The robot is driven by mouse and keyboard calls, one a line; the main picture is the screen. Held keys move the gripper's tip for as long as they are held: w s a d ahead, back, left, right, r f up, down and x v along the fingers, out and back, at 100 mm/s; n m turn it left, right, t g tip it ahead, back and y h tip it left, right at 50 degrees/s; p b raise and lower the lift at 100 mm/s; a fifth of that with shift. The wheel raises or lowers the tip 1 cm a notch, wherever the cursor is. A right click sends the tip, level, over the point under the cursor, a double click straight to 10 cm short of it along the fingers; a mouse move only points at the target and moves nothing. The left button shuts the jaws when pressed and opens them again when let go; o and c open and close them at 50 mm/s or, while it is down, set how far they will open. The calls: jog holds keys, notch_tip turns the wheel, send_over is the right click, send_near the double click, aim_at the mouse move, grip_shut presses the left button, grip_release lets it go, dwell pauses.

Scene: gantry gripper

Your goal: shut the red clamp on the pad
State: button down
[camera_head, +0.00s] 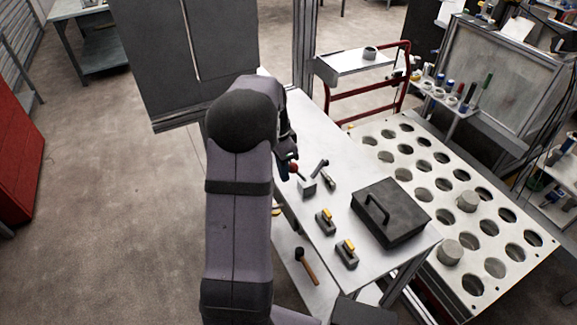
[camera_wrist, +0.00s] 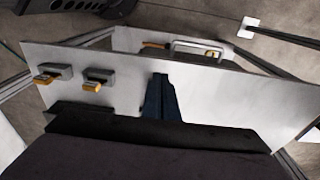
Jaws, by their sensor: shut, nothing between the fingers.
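In the head view the red clamp (camera_head: 307,188) stands on the white table beside my gripper. Its red knob (camera_head: 294,168) shows close to my fingertips; I cannot tell whether they touch. A grey bar (camera_head: 320,168) slants up to the right behind its block, and I cannot tell whether it belongs to the clamp. The pad cannot be made out. My gripper (camera_head: 285,168) is partly hidden by my arm. In the wrist view its blue fingers (camera_wrist: 161,100) are together and empty. I cannot make out the red clamp there.
Two yellow-handled clamps (camera_head: 325,220) (camera_head: 347,252) stand on the white table (camera_head: 385,266); they also show in the wrist view (camera_wrist: 97,80). A black case (camera_head: 392,212) with a handle lies right of them. A mallet (camera_head: 305,265) lies on a lower shelf.

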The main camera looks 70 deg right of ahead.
jog(key=shift+s+d+r+p, duration=0.2)
jog(key=shift+s+d+p, duration=0.9)
jog(key=shift+s+d, duration=0.9)
jog(key=shift+w+a+r+p, duration=0.25)
jog(key=shift+a+r+p, duration=0.05)
jog(key=shift+r, duration=0.2)
jog(key=shift+w+a+r+p, duration=0.25)
jog(key=shift+r, duration=0.25)
jog(key=r+p, duration=0.1)
jog(key=r, duration=0.1)
jog(key=r+p, duration=0.4)
jog(key=r, duration=0.1)
jog(key=shift+w+a, duration=0.3)
